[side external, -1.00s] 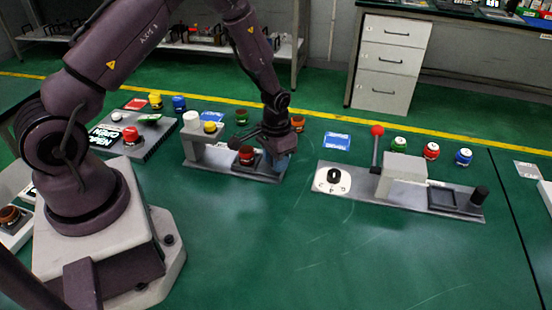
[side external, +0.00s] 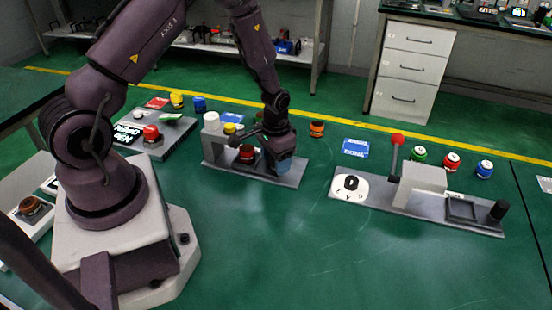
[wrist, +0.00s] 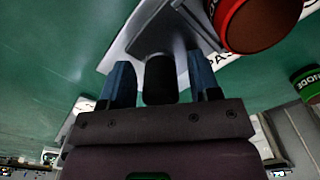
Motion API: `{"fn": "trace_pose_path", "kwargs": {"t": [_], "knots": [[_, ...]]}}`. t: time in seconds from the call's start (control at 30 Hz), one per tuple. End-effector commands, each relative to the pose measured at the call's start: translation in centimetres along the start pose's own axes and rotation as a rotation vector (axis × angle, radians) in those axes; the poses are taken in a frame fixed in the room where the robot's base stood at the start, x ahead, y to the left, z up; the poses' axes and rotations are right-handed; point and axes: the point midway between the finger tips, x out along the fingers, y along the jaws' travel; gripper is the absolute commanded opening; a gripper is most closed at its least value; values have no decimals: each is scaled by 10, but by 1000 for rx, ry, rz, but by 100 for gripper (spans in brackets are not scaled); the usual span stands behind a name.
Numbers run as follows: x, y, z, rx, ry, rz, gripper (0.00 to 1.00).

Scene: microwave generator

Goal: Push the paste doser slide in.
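The paste doser is the grey base plate (side external: 222,166) left of centre in the side view, with a pale block (side external: 213,140) at its left. A red-brown pot (side external: 247,154) sits on it between block and gripper. My gripper (side external: 283,166), with blue fingers, is low over the plate's right part. In the wrist view, a black upright knob (wrist: 159,82) stands between the two fingers (wrist: 160,72). The fingers are apart, with gaps visible beside the knob. My gripper hides the knob in the side view.
A second station (side external: 400,205) with a red-topped lever and black knob stands to the right. An orange pot (side external: 317,129) and a blue card (side external: 355,148) lie behind. A button panel (side external: 150,138) is at the left. The green table in front is clear.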

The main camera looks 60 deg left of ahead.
Motion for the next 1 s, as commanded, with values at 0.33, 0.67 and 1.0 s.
{"fn": "trace_pose_path", "kwargs": {"t": [0.33, 0.67, 1.0], "knots": [[-32, 0, -1, -1, 4, -1, 57], [-103, 0, -1, 0, 5, -1, 57], [-130, 0, 0, 0, 1, 0, 57]]}}
